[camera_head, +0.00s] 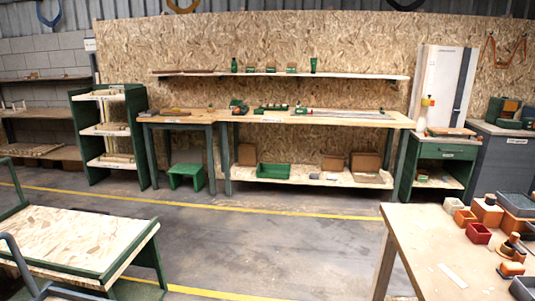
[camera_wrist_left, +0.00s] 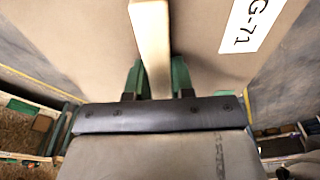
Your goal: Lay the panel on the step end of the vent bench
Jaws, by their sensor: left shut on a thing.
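In the left wrist view, a broad grey-brown panel (camera_wrist_left: 85,42) with a white "G-71" label fills the upper part. A pale wooden strip (camera_wrist_left: 151,38) runs along its face. My left gripper (camera_wrist_left: 158,78) has its green fingers on either side of this strip and is shut on it, holding the panel. The panel's far edge is out of frame. The head view shows neither gripper nor the panel. A long wooden bench (camera_head: 340,117) stands at the back wall, with a separate-looking section (camera_head: 187,119) at its left end. Its labels are too small to read, so I cannot tell which is the vent bench.
A green step stool (camera_head: 186,177) stands under the bench's left section. A green-framed low table (camera_head: 75,240) is at front left, and a wooden table (camera_head: 430,245) with small boxes at front right. The grey floor (camera_head: 270,240) between them is clear.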

